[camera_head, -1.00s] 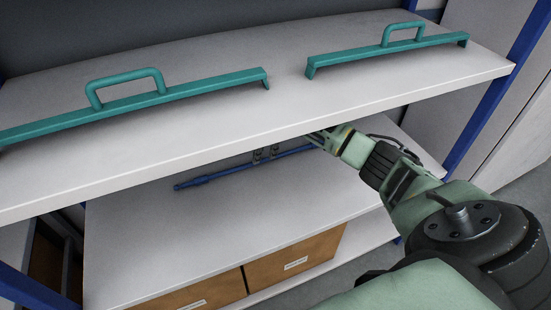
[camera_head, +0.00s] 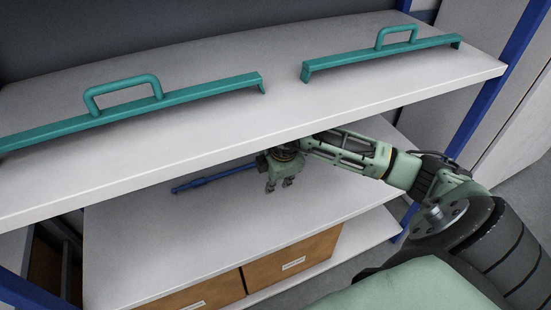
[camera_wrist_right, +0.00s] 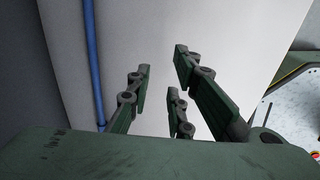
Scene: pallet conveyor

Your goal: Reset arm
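My right gripper (camera_head: 279,185) hangs below the front edge of the upper shelf, over the middle shelf, with its fingers pointing down. In the right wrist view (camera_wrist_right: 160,95) its dark green and black fingers are spread, with only pale surface showing between them. A blue rod (camera_head: 214,179) lies along the middle shelf just left of the gripper; its right end is hidden behind the gripper. A blue bar (camera_wrist_right: 93,60) runs along the left of the wrist view, outside the fingers. My left gripper is in no view.
The upper shelf (camera_head: 230,130) overhangs my right arm closely and carries two teal handled bars (camera_head: 130,106) (camera_head: 385,54). Brown boxes (camera_head: 292,262) stand below the middle shelf (camera_head: 150,240). A blue upright post (camera_head: 490,85) is at the right. The middle shelf's front left is clear.

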